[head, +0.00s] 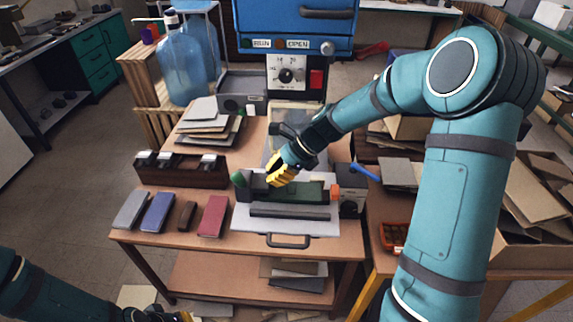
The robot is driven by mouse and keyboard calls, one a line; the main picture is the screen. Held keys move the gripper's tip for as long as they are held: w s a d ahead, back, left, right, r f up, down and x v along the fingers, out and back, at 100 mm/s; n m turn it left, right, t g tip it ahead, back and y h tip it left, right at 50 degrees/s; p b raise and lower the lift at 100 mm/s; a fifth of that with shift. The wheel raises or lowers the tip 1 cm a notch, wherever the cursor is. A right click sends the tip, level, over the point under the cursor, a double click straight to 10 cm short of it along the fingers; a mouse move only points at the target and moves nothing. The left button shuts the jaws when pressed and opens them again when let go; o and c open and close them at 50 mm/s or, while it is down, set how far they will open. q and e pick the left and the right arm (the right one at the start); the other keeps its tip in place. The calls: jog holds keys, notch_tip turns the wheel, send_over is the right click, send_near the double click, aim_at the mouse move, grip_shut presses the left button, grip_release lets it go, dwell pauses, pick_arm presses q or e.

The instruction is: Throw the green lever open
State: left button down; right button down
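A low bench device (290,212) with a grey plate, dark bars and a front handle sits on the wooden table. A small green piece (238,178) stands at its left end and looks like the green lever's knob. A dark green block (305,192) lies along the device's middle. My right gripper (280,177), with yellow fingertips, is over the device, right of the green knob and apart from it. Its fingers overlap in view, so open or shut is unclear. My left gripper (184,317) is at the bottom edge, mostly cut off.
An orange piece (336,192) is at the device's right end, with a blue bar (365,172) beyond it. Coloured slabs (213,216) lie front left, a dark rack (180,172) behind them. A blue machine (297,30) and water bottles (188,60) stand at the back.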

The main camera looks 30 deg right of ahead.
aim_at(240, 181)
jog(key=shift+w+a+f, duration=0.2)
jog(key=shift+w+a, duration=0.1)
jog(key=shift+a, duration=0.45)
jog(key=shift+w+a+f, duration=0.15)
jog(key=shift+w+a, duration=0.1)
jog(key=shift+a, duration=0.55)
jog(key=shift+w+a+f, duration=0.2)
jog(key=shift+w+a, duration=0.1)
jog(key=shift+a, duration=0.45)
